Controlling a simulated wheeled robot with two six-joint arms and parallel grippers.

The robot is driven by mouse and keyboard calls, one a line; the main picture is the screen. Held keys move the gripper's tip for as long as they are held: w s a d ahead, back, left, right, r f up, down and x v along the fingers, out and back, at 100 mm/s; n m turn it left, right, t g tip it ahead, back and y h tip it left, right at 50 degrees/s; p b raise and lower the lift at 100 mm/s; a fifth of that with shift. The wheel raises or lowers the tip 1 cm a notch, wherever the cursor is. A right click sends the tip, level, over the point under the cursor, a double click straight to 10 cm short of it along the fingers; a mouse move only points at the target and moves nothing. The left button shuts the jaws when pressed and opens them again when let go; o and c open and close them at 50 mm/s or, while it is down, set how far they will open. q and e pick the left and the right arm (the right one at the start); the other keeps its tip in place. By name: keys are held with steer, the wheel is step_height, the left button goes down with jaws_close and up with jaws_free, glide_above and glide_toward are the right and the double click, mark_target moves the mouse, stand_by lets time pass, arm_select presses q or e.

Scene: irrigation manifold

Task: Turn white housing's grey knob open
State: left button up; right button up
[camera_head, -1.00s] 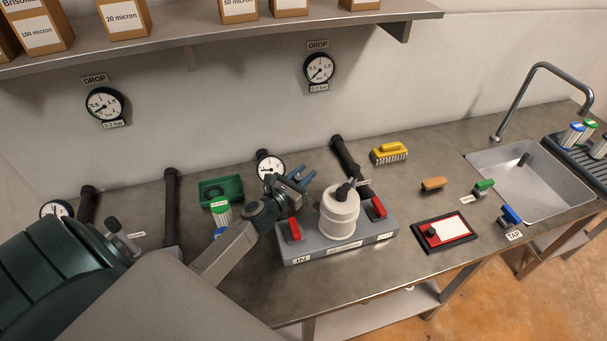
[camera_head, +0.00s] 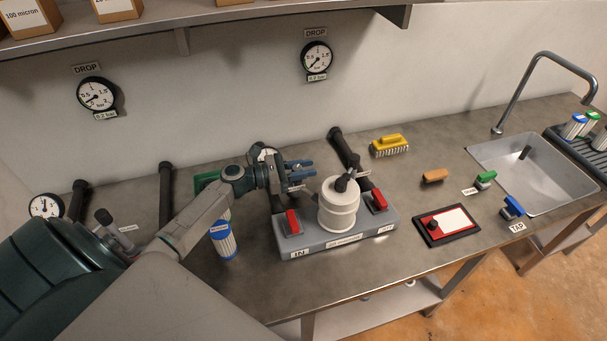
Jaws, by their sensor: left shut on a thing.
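The white housing (camera_head: 338,210) stands upright on a grey base (camera_head: 322,241) between two red handles. A dark grey fitting (camera_head: 347,183) shows on top of it. My left gripper (camera_head: 308,170), with blue fingers, is just left of and behind the housing's top. It is shut, seemingly on the grey knob, but the fingers and the small size hide the contact. How far the knob is turned cannot be told. My right gripper is not in view.
Left red handle (camera_head: 292,222) and right red handle (camera_head: 378,200) flank the housing. A yellow brush (camera_head: 390,145), red-and-white panel (camera_head: 448,225) and sink (camera_head: 535,175) lie to the right. The front bench is clear.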

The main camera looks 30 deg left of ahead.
arm_select(q)
steer(key=shift+s+d+m+g+h+b, duration=0.15)
steer(key=shift+m+g+h+b, duration=1.15)
steer(key=shift+g, duration=0.3)
steer(key=shift+r, duration=0.1)
steer(key=o, duration=1)
